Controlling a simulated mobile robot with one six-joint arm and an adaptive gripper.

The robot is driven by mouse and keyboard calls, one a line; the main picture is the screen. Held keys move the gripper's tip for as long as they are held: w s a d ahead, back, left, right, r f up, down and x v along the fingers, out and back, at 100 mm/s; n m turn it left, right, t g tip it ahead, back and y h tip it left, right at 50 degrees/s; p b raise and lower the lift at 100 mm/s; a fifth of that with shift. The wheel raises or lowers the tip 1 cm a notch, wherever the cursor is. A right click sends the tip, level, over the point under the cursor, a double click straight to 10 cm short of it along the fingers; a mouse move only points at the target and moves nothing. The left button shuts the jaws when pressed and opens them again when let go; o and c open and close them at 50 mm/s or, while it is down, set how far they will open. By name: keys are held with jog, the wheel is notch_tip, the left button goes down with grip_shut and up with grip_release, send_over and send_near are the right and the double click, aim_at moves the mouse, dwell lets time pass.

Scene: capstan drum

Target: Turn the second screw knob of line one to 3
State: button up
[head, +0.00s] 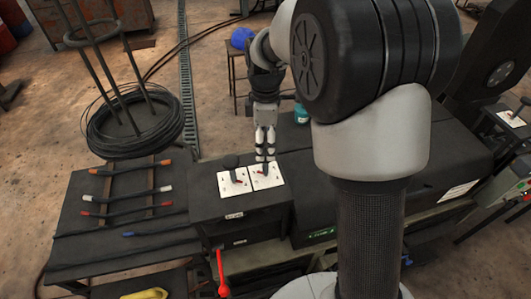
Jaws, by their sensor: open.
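Two white plates sit side by side on the top of a black cabinet (237,207). The left plate (228,187) has a dark knob (231,162) standing at its back edge and a small red mark. The right plate (273,181) also has a small red mark. My gripper (265,156) points down over the back part of the right plate, with its fingers open. A dark upright part shows just below the fingertips, and I cannot tell whether they touch it. The numbers on the plates are too small to read.
My arm covers the right middle of the view. A wire coil on a stand (130,125) is at the upper left. Several cables with coloured ends lie on the dark table (75,250). A red lever (221,272) rises in front of the cabinet. A blue ball-like object (241,38) is behind.

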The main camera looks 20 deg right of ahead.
aim_at(266, 153)
jog(key=shift+f+b, duration=0.35)
jog(key=shift+f, duration=1.55)
jog(key=shift+c, duration=0.3)
jog(key=c, duration=1)
